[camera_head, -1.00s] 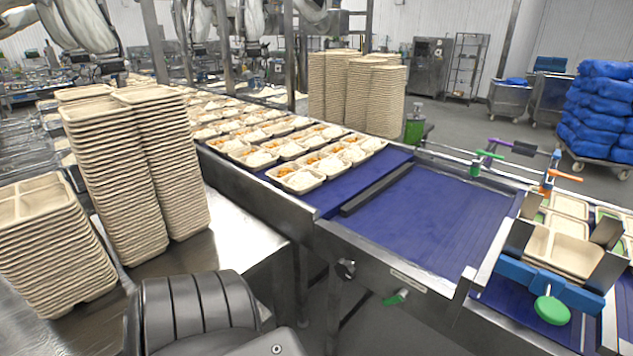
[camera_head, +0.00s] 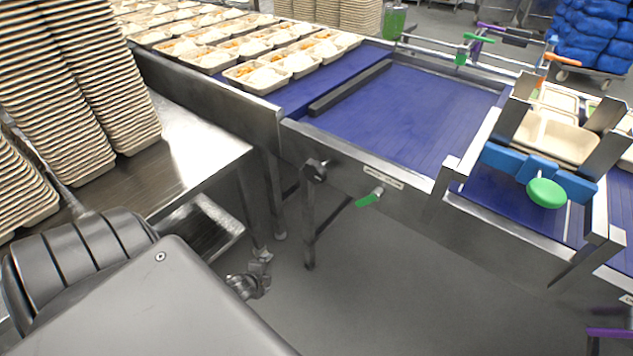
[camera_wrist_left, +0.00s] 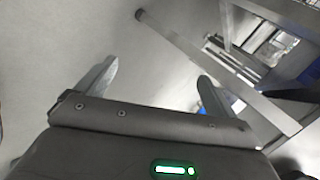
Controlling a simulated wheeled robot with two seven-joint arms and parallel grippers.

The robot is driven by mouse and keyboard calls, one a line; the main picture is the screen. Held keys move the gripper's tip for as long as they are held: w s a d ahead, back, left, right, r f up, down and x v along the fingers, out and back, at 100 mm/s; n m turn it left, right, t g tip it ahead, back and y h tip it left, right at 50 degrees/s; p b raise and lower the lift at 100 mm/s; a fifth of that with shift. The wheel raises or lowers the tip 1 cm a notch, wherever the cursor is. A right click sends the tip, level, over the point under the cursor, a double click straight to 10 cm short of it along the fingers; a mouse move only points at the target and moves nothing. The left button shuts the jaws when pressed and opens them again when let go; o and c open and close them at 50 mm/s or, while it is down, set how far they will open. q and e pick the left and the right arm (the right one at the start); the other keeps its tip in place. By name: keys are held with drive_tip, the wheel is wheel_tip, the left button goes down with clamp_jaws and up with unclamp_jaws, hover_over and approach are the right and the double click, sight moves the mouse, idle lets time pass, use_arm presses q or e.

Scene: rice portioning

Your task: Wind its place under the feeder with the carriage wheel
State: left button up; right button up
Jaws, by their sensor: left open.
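A round green knob (camera_head: 546,193), the most wheel-like part I see, is on the front of a blue block (camera_head: 500,160) at the right. Upright metal plates above the block flank a beige compartment tray (camera_head: 566,140). I cannot make out a feeder. My left arm (camera_head: 165,300) fills the lower left of the head view, well away from the knob; I cannot clearly make out its gripper there. In the left wrist view my left gripper (camera_wrist_left: 158,78) is open and empty, with grey floor between its fingers. My right gripper is not in view.
A blue conveyor (camera_head: 400,115) with a metal side rail and a green lever (camera_head: 369,197) runs across the middle. Filled trays (camera_head: 262,78) stand on its far left. Tall tray stacks (camera_head: 105,80) stand on a steel table (camera_head: 185,145). Floor in front is clear.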

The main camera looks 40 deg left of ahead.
use_arm(q)
drive_tip(key=w+a+r+m+t+b, duration=0.3)
drive_tip(key=w+r+m, duration=0.15)
drive_tip(key=w, duration=0.25)
drive_tip(key=m+t+h+b, duration=0.2)
drive_tip(key=m+t+b, duration=0.6)
drive_tip(key=m, duration=0.4)
approach(313, 176)
drive_tip(key=w+r+g, duration=0.1)
drive_tip(key=w, duration=0.7)
drive_tip(key=w+b, duration=0.1)
drive_tip(key=w, duration=0.3)
drive_tip(key=shift+w+a, duration=0.1)
drive_tip(key=shift+a, duration=0.25)
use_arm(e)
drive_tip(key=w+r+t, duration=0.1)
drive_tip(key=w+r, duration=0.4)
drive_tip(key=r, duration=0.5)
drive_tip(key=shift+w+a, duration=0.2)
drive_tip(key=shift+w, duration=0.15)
use_arm(q)
drive_tip(key=c, duration=1)
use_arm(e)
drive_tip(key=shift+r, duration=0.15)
